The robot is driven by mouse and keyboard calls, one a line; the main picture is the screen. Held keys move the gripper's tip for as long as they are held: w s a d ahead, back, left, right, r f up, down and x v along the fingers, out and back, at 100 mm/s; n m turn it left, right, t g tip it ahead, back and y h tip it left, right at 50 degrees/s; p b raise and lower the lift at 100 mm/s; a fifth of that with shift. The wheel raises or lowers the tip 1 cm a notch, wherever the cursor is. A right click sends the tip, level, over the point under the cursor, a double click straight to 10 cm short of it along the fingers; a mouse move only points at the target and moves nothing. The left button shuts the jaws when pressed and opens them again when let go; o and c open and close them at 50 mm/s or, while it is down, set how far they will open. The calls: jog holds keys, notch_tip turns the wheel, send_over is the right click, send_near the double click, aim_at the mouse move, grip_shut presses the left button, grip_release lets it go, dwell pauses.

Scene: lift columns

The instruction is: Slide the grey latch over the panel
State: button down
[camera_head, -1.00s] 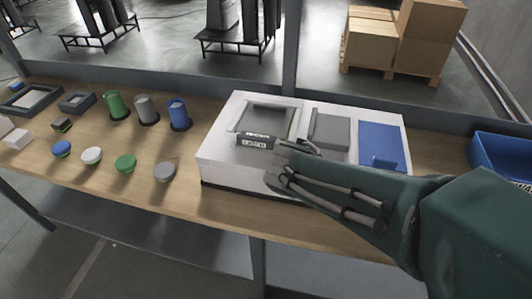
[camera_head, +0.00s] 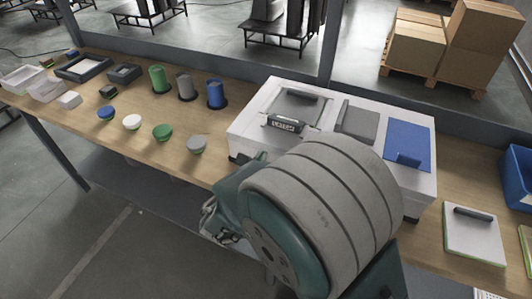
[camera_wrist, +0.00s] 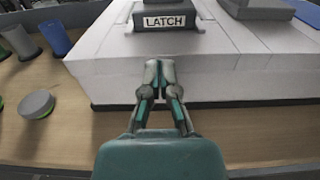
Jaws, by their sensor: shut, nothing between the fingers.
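The latch (camera_head: 283,123) is a dark grey bar with a white label, at the front of the framed left section of a white box. It shows in the wrist view (camera_wrist: 166,21), where its label reads LATCH. Behind it lies a grey recessed panel (camera_head: 298,104); which surface is the task's panel I cannot tell. My gripper (camera_wrist: 158,66) is shut and empty, in front of the white box (camera_wrist: 100,45) and apart from the latch. In the head view my arm covers the box's front, and my gripper (camera_head: 209,212) is partly hidden at the table's front side.
On the box, a grey block (camera_head: 357,122) and a blue panel (camera_head: 408,142) sit right of the latch. Coloured cylinders (camera_head: 186,87) and low round knobs (camera_head: 162,132) stand left. A blue bin (camera_head: 518,180) and a white plate (camera_head: 473,238) are at the right.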

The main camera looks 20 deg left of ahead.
aim_at(283, 124)
jog(key=w, duration=0.3)
jog(key=w+d, duration=0.1)
jog(key=w, duration=0.6)
jog(key=shift+w+d, duration=0.25)
jog(key=shift+w+a, duration=0.15)
jog(key=shift+w, duration=0.3)
jog(key=shift+w+r, duration=0.1)
jog(key=shift+w+d, duration=0.25)
jog(key=shift+w, duration=0.65)
jog(key=shift+w+r, duration=0.1)
jog(key=shift+r, duration=0.05)
